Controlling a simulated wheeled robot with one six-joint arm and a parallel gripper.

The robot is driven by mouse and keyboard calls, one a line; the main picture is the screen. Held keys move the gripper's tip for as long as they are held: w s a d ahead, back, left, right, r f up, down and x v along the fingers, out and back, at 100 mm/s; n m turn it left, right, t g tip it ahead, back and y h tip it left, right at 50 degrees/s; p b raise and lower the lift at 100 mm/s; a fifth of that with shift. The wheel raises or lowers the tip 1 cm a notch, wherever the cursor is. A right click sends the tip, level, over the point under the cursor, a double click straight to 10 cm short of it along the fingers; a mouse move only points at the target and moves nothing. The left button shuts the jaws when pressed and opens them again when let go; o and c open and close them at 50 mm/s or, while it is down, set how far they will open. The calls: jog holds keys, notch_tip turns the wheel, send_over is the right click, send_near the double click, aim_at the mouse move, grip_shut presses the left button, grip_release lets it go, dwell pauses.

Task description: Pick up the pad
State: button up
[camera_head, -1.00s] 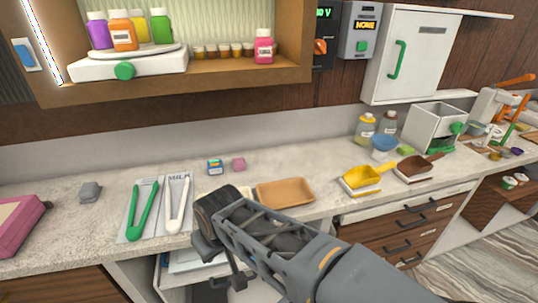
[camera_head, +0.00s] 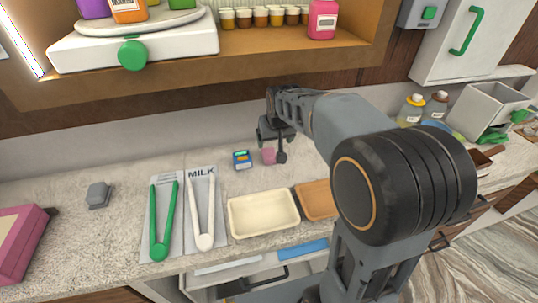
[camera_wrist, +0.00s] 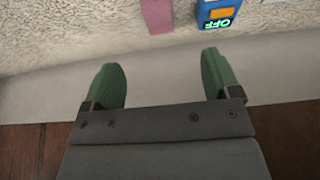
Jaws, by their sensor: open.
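A small pink block (camera_head: 269,156), which looks like the pad, lies on the counter right of a small blue box with a lit display (camera_head: 242,160). In the wrist view the pink block (camera_wrist: 157,15) is cut off by the top edge, with the blue box (camera_wrist: 215,14), reading OFF, beside it. My gripper (camera_wrist: 162,72) is open and empty, its two green fingers apart. The pink block lies beyond the fingertips, roughly in line with the gap. In the head view my gripper (camera_head: 278,145) hangs close to the pink block, and one dark finger is just right of it.
The back wall (camera_head: 120,140) is close behind my gripper, under a shelf (camera_head: 230,55). A cream tray (camera_head: 263,214), a brown tray (camera_head: 316,198), green tongs (camera_head: 163,222) and white tongs (camera_head: 203,220) lie in front. Counter left of the blue box is mostly clear.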

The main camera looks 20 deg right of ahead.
send_near(269, 153)
jog(key=x, duration=0.3)
jog(key=shift+s+a+f, duration=0.1)
jog(key=shift+s, duration=0.2)
jog(key=shift+w+p+x, duration=0.2)
jog(key=shift+p+x, duration=0.7)
jog(key=shift+x, duration=2.3)
jog(key=shift+c, duration=0.2)
jog(key=c, duration=1)
jog(key=shift+o, duration=0.2)
